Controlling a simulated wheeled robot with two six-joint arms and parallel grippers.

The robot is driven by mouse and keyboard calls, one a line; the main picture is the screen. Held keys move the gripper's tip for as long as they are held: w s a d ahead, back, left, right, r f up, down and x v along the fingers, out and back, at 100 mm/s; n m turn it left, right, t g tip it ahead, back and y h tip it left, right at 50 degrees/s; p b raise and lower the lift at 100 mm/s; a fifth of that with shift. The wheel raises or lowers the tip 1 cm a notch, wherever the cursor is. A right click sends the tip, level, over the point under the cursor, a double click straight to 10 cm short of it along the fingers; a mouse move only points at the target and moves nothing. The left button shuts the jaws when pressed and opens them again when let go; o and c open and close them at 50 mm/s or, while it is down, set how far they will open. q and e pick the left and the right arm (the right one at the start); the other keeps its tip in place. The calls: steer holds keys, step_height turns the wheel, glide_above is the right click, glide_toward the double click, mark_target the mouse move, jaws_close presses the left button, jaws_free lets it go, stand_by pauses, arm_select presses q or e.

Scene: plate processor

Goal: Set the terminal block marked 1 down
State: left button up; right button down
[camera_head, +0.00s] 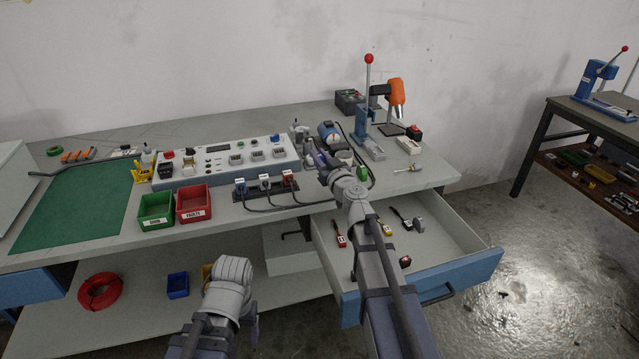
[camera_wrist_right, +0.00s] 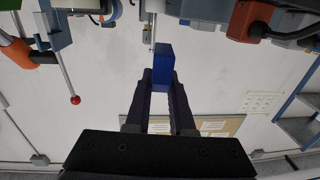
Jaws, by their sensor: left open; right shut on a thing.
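My right gripper (camera_wrist_right: 160,92) is shut on a blue block (camera_wrist_right: 164,66), which stands out between its fingertips in the right wrist view. No number can be read on the block, so I cannot tell its mark. In the head view my right gripper (camera_head: 320,160) is over the bench, near the front right end of the white panel. The block is hard to make out there, among the small parts. My left gripper (camera_head: 252,322) is low in front of the bench, largely hidden by its own wrist; it is open and holds nothing visible.
A white panel (camera_head: 225,160) with sockets and buttons stands on the bench. Green (camera_head: 156,211) and red (camera_head: 193,204) bins sit before it, beside three cabled plugs (camera_head: 264,184). A lever press (camera_head: 366,110) stands at right. An open drawer (camera_head: 440,240) holds several tools.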

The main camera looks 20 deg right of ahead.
arm_select(q)
steer(key=shift+f+b, duration=0.35)
steer(key=shift+f, duration=0.6)
arm_select(e)
steer(key=shift+f, duration=0.9)
arm_select(q)
steer(key=shift+f, duration=0.1)
arm_select(e)
steer(key=shift+f, duration=0.1)
arm_select(q)
step_height(320, 180, down, 4)
steer(key=b, duration=0.4)
steer(key=shift+f, duration=0.15)
arm_select(e)
step_height(320, 180, down, 4)
steer(key=shift+f, duration=0.15)
arm_select(q)
steer(key=shift+b, duration=0.3)
arm_select(e)
steer(key=shift+f, duration=0.1)
steer(key=shift+f, duration=0.15)
arm_select(q)
steer(key=shift+f, duration=0.2)
arm_select(e)
steer(key=c, duration=0.8)
jaws_free()
steer(key=shift+s, duration=0.15)
